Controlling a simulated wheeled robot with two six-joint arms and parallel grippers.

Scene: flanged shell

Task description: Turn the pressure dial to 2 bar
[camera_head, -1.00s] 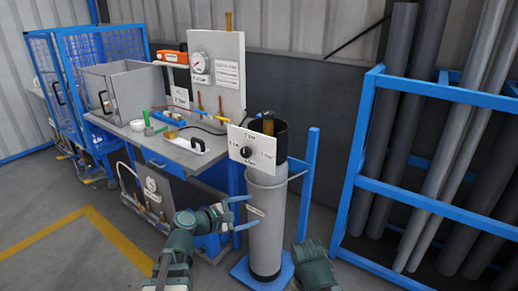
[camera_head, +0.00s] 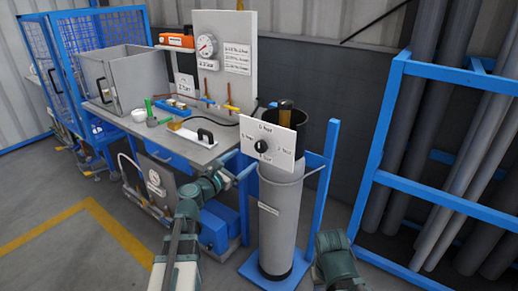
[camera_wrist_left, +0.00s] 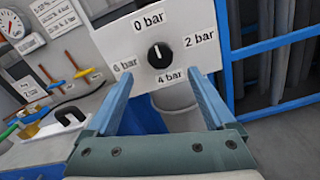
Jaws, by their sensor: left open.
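The pressure dial is a black knob (camera_head: 261,146) on a tilted white plate, marked 0, 2, 4 and 6 bar, above a grey cylinder. In the left wrist view the knob (camera_wrist_left: 160,56) has a white mark pointing up, roughly toward the 0 bar label (camera_wrist_left: 149,22). The 2 bar label (camera_wrist_left: 199,37) is at its right. My left gripper (camera_head: 246,172) is open and empty, just below and left of the plate. In the left wrist view its blue fingers (camera_wrist_left: 160,76) are spread wide, with the knob between and beyond them, apparently untouched. My right arm shows low, its fingers hidden.
The grey cylinder (camera_head: 277,225) stands on a blue base. A workbench (camera_head: 165,132) with a gauge panel (camera_head: 235,60) and small tools is at the left. A blue rack (camera_head: 440,140) with grey pipes stands at the right. The floor at lower left is clear.

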